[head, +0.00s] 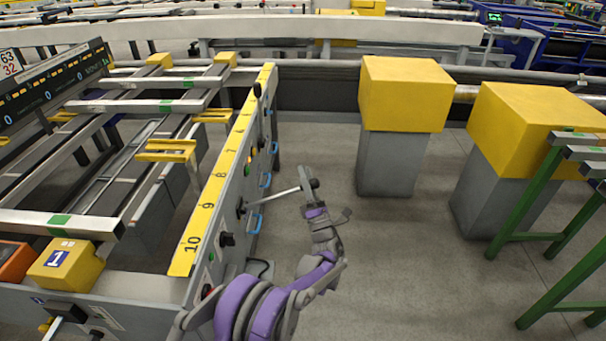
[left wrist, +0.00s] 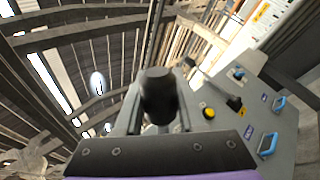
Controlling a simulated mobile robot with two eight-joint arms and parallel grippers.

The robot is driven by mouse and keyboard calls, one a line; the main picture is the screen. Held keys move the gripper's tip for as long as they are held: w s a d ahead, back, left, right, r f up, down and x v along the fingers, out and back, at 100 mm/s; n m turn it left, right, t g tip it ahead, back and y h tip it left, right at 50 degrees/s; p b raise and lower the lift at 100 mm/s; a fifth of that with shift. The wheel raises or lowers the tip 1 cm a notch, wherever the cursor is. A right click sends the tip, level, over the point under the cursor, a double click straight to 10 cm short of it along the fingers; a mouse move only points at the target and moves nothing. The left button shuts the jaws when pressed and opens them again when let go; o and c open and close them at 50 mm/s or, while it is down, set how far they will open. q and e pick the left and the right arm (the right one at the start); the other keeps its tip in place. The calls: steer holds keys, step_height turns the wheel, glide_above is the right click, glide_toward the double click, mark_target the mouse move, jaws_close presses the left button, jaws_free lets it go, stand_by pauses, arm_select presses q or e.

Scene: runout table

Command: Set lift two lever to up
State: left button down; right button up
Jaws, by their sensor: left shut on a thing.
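A lever (head: 272,196) with a thin metal rod sticks out to the right from the side panel (head: 225,204) under the yellow numbered strip, near the 9. Its black knob (head: 313,184) is at my left gripper (head: 311,190), which is shut on it. In the left wrist view the black knob (left wrist: 157,92) sits between the fingers of my left gripper (left wrist: 158,118). The rod is mostly hidden behind the knob there. No label naming the lever is readable. My right gripper is not in view.
The panel carries blue handles (head: 254,223), a black knob (head: 226,240) and a yellow button (left wrist: 209,113). The grey floor (head: 400,255) between is clear.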

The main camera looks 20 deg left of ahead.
arm_select(q)
steer(key=shift+d, duration=0.1)
steer(key=c, duration=0.5)
jaws_free()
steer(key=p+v, duration=0.1)
steer(key=v, duration=0.9)
steer(key=shift+s+d+f, duration=0.15)
steer(key=shift+s+f, duration=0.1)
steer(key=shift+f, duration=0.05)
